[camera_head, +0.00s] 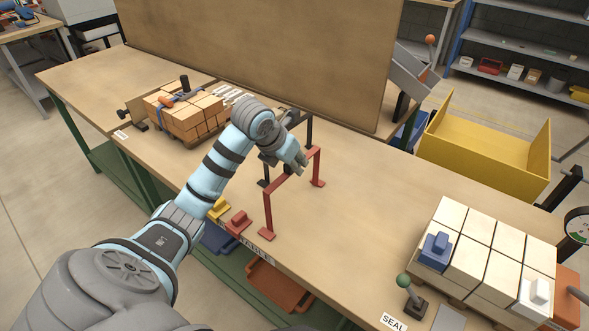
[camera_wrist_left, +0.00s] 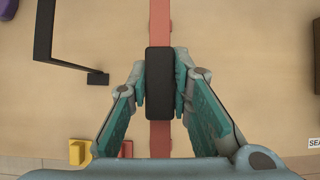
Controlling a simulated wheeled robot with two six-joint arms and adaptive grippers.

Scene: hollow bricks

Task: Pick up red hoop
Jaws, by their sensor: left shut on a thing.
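The red hoop (camera_head: 268,213) is an upright arch with flat feet, its feet appearing to rest on the table. My left gripper (camera_head: 293,168) reaches over its top bar from the left. In the left wrist view, the hoop's red bar (camera_wrist_left: 160,20) runs vertically, with a black grip block (camera_wrist_left: 159,82) around its middle. The left gripper (camera_wrist_left: 163,85) is shut on that block, one finger on each side. My right gripper is in neither view.
A black hoop (camera_head: 309,130) stands just behind, partly hidden by my arm. Yellow (camera_head: 218,209) and red (camera_head: 238,223) pieces sit near the front edge. White bricks (camera_head: 477,258) are at right, orange bricks (camera_head: 188,114) at back left. The table between is clear.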

